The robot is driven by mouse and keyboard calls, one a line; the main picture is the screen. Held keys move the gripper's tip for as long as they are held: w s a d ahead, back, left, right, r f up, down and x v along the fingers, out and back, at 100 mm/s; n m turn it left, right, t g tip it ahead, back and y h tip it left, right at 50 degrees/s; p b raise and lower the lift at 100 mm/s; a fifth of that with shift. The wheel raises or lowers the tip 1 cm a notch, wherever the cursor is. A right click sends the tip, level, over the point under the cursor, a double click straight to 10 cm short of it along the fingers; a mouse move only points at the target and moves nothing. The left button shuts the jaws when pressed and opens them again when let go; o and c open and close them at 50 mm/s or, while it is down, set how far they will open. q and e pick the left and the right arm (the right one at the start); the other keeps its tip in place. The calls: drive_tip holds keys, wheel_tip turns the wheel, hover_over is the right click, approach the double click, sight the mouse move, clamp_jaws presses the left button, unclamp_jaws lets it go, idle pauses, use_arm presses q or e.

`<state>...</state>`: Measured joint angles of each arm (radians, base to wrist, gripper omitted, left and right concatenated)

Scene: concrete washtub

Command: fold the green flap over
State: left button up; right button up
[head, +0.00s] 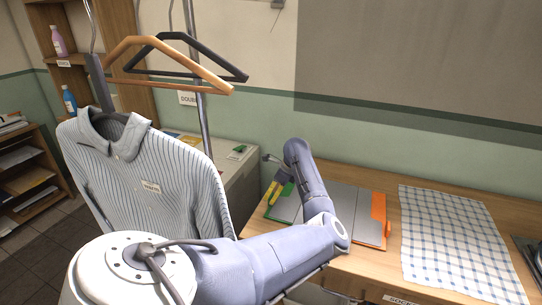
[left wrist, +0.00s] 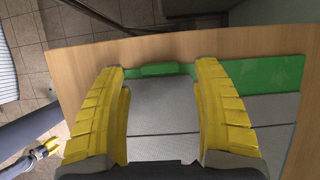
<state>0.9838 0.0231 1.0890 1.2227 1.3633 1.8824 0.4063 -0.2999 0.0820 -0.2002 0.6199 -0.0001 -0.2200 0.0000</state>
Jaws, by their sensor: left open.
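The green flap (head: 286,208) lies at the left side of a grey board (head: 352,208) on the wooden table. In the left wrist view the green flap (left wrist: 268,78) spans the top of the grey board (left wrist: 160,105), with a small green tab (left wrist: 160,70) at its outer edge. An orange flap (head: 378,215) is at the board's right side. My left gripper (head: 272,193) is above the green flap. Its yellow fingers (left wrist: 165,78) are apart, with the tab between and beyond their tips and nothing held. A second yellow gripper, seemingly my right (left wrist: 40,152), shows small at lower left; its jaws are unclear.
A checked cloth (head: 455,240) lies on the table (head: 400,265) to the right. A striped shirt (head: 145,180) hangs at the left, with hangers (head: 165,60) above. A grey cabinet (head: 235,180) stands behind the table's left edge.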

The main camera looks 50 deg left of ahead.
sight(271, 196)
use_arm(q)
drive_tip(key=shift+x, duration=1.7)
drive_tip(key=shift+o, duration=0.2)
clamp_jaws()
